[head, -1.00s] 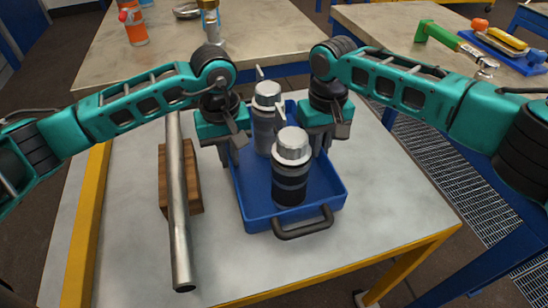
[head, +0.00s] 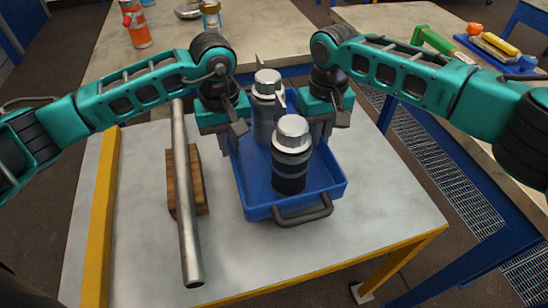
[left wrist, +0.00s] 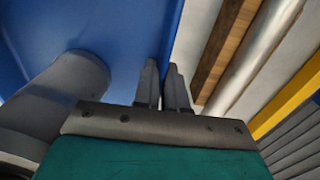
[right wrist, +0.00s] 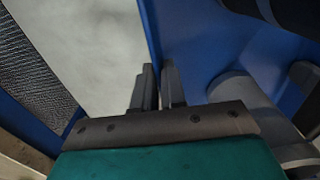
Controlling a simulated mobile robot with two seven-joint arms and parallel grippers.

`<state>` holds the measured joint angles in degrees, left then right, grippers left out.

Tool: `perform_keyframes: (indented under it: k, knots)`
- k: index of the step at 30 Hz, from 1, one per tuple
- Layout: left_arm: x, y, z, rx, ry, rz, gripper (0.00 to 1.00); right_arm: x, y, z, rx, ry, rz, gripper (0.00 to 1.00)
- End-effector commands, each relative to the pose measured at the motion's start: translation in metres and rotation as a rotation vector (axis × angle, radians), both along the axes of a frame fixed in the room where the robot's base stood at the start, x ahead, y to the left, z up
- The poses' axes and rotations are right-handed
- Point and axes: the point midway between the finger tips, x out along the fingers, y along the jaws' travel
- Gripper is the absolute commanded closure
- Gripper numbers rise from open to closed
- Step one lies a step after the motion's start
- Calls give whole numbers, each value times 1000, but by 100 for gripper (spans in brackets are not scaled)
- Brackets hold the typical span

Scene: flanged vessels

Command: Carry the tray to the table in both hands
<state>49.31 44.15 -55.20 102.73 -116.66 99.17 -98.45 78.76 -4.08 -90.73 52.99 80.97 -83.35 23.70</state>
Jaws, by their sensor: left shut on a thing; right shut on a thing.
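The blue tray (head: 258,207) is in the middle of the head view, with a dark handle (head: 303,211) at its near end. Two grey and black flanged vessels stand upright in it, a near one (head: 290,158) and a far one (head: 266,100). My left gripper (head: 228,146) is shut on the tray's left wall, and the left wrist view shows its fingers (left wrist: 163,88) on either side of the blue rim. My right gripper (head: 318,138) is shut on the right wall; its fingers (right wrist: 158,88) pinch the rim in the right wrist view. The far tray end is partly hidden.
A grey-topped bench (head: 330,262) with yellow edges lies under the tray. A metal pipe (head: 187,225) rests across a wooden block (head: 197,180) left of the tray. Another table (head: 120,65) stands behind, with an orange bottle (head: 137,28). A right-hand table holds a green-handled tool (head: 432,40).

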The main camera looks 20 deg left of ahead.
Motion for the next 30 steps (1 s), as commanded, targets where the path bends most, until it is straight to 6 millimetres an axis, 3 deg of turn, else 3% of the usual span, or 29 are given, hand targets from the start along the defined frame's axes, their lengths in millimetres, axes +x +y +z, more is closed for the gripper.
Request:
perform_keyframes:
  k: [20, 30]
  knots:
    - [0, 0, 3, 0, -4, 0, 100, 1, 0, 4, 1, -4, -1, 100]
    - [-5, 1, 31, 0, -6, 0, 100, -5, 0, 31, 3, -4, 0, 100]
